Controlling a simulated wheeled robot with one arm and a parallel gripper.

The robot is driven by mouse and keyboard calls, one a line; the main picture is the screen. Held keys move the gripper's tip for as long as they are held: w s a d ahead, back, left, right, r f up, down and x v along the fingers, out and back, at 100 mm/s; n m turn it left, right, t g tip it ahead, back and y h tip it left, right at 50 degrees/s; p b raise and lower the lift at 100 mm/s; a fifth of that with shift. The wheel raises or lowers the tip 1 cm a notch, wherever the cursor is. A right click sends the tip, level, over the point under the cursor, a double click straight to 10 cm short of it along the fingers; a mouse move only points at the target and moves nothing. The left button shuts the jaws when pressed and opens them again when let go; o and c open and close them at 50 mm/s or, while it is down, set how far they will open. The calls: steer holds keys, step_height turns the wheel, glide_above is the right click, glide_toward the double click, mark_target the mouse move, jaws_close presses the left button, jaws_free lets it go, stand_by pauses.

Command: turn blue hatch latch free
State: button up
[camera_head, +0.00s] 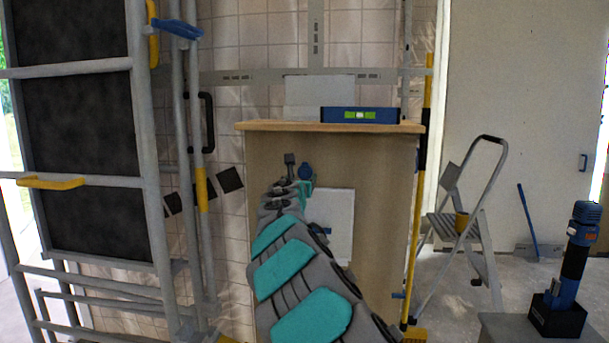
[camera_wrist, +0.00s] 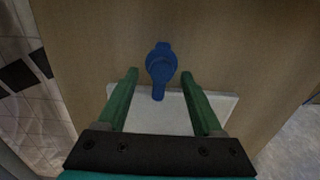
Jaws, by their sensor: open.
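The blue hatch latch (camera_wrist: 161,67) is a round blue knob with a narrow tab pointing down, on the wooden panel just above a pale hatch plate. In the wrist view my gripper (camera_wrist: 160,76) is open, with one green finger on each side of the latch and a gap to both. Whether the fingertips reach its depth is hard to tell. In the head view the latch (camera_head: 306,172) shows just beside my gripper (camera_head: 304,186), and my arm hides part of the panel. The white hatch plate (camera_head: 333,222) shows partly behind my arm.
A blue spirit level (camera_head: 361,115) lies on the wooden ledge (camera_head: 330,126) above the panel. A scaffold frame (camera_head: 150,130) stands at left. A yellow pole (camera_head: 420,180) and a step ladder (camera_head: 470,220) stand at right. A blue tool (camera_head: 575,255) stands in a black holder at far right.

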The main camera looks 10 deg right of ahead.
mark_target(304, 176)
steer(key=shift+p+x, duration=0.35)
steer(key=shift+x, duration=1.5)
steer(key=shift+d, duration=0.1)
jaws_close()
